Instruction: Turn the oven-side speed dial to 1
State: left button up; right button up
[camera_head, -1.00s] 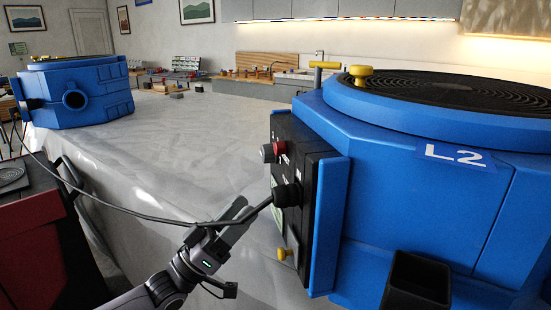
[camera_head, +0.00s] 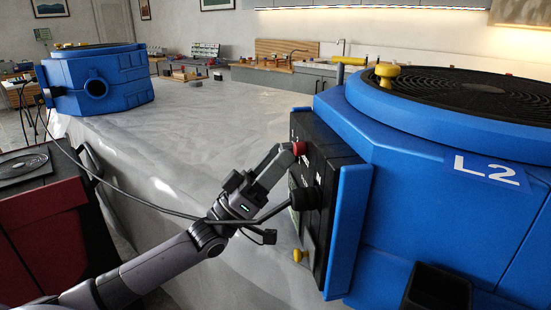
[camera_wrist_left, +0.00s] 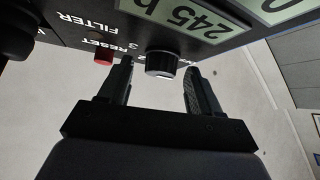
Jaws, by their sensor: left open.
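A dark round dial with a pale face (camera_wrist_left: 160,64) sits on the black control panel (camera_wrist_left: 215,50) of the blue machine marked L2 (camera_head: 455,215). A "3" is printed beside it; its pointer setting is not readable. My left gripper (camera_head: 280,160) is open at this panel. In the left wrist view its fingers (camera_wrist_left: 158,70) stand on either side of the dial, with gaps between; no contact is clear. In the head view the gripper hides the dial. A red RESET button (camera_wrist_left: 103,56) is beside the left finger. My right gripper is not in view.
A yellow knob (camera_head: 300,255) is lower on the machine's side. Another blue machine (camera_head: 98,85) stands at the far left. The grey covered surface (camera_head: 190,130) between is mostly clear.

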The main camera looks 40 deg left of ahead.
pick_arm(q)
jog(key=c, duration=1.1)
jog(key=shift+o, duration=0.3)
jog(key=shift+f+m+g+h+b, duration=0.2)
jog(key=shift+m+g+h+b, duration=0.1)
jog(key=shift+m+h+b, duration=0.5)
jog(key=m+g+h+b, duration=0.2)
jog(key=m+g+h, duration=0.1)
jog(key=m+g, duration=0.3)
jog(key=m+g+h+b, duration=0.3)
jog(key=m+g, duration=0.3)
jog(key=m, duration=0.3)
jog(key=w+a+m+g+h+b, duration=0.1)
jog(key=m+g+h+b, duration=0.2)
jog(key=m+g, duration=0.2)
jog(key=shift+r+m+g, duration=0.2)
jog(key=shift+m, duration=0.55)
jog(key=shift+r+m+g, duration=0.2)
jog(key=shift+m, duration=0.85)
